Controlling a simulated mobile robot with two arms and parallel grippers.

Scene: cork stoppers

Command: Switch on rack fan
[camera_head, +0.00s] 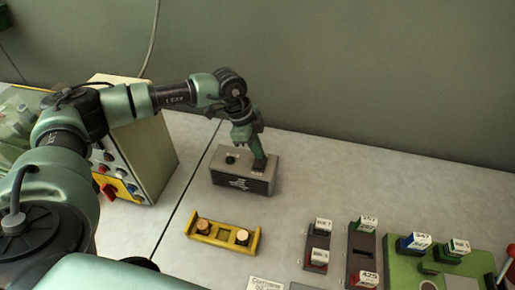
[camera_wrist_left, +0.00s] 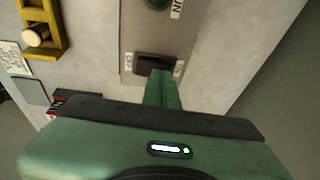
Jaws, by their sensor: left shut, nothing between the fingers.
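The rack fan (camera_head: 228,181) is a grey box with a dark vented front, standing on the table near the wall. A black rocker switch (camera_wrist_left: 140,64) is on its top, with small white labels at both ends. A dark green round lamp (camera_wrist_left: 157,3) sits farther along the same face; it also shows in the head view (camera_head: 230,159). My left gripper (camera_head: 259,158) is shut and empty, pointing down at the switch end of the box. In the wrist view its fingertips (camera_wrist_left: 162,74) overlap the edge of the switch; I cannot tell whether they touch. The tips partly hide the switch.
A yellow holder (camera_head: 207,236) with two cork-topped pieces lies in front of the fan. A control cabinet (camera_head: 150,150) with a red handle stands at left. Grey and green boards (camera_head: 400,270) with labelled blocks lie at right. Table right of the fan is clear.

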